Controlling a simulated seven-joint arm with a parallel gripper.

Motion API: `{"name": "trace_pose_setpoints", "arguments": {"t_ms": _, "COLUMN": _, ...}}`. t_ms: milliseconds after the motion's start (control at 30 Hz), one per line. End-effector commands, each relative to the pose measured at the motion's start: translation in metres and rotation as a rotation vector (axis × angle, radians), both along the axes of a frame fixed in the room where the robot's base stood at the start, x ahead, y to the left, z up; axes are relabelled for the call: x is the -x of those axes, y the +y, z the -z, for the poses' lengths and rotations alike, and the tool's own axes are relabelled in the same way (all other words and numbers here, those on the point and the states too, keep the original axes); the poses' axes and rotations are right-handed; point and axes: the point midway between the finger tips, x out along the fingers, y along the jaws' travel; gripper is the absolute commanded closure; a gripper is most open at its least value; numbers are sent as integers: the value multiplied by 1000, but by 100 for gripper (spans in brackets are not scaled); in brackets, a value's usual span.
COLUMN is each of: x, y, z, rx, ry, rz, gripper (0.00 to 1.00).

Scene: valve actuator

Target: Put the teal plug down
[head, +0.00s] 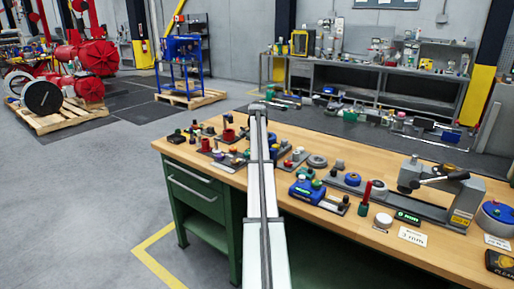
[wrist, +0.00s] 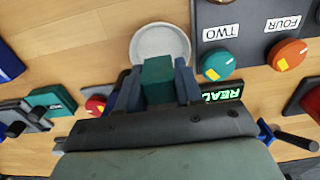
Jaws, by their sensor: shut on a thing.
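In the wrist view, my gripper (wrist: 158,88) is shut on the teal plug (wrist: 158,72), a dark teal block held between its two blue-grey fingers. The plug overlaps the near edge of a pale grey round dish (wrist: 160,40) in the picture. I cannot tell whether the plug touches the dish or hangs above it. In the head view, my arm reaches across the workbench and its far end (head: 258,106) is over the bench's back part. The plug cannot be made out there.
Right of the dish, a dark panel (wrist: 240,18) carries a teal knob (wrist: 219,64) marked TWO and an orange knob (wrist: 288,54) marked FOUR. A lit green display (wrist: 222,93) lies close to the fingers. The wooden bench (head: 330,205) is crowded with parts.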

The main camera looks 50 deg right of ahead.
Motion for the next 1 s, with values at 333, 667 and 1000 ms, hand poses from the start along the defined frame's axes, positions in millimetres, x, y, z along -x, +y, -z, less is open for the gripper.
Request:
{"name": "trace_pose_setpoints", "arguments": {"t_ms": 333, "x": 0, "y": 0, "z": 22, "rx": 1, "ry": 0, "rz": 0, "gripper": 100}}
{"name": "trace_pose_setpoints", "arguments": {"t_ms": 667, "x": 0, "y": 0, "z": 22, "rx": 1, "ry": 0, "rz": 0, "gripper": 59}}
{"name": "trace_pose_setpoints", "arguments": {"t_ms": 1000, "x": 0, "y": 0, "z": 22, "rx": 0, "ry": 0, "rz": 0, "gripper": 35}}
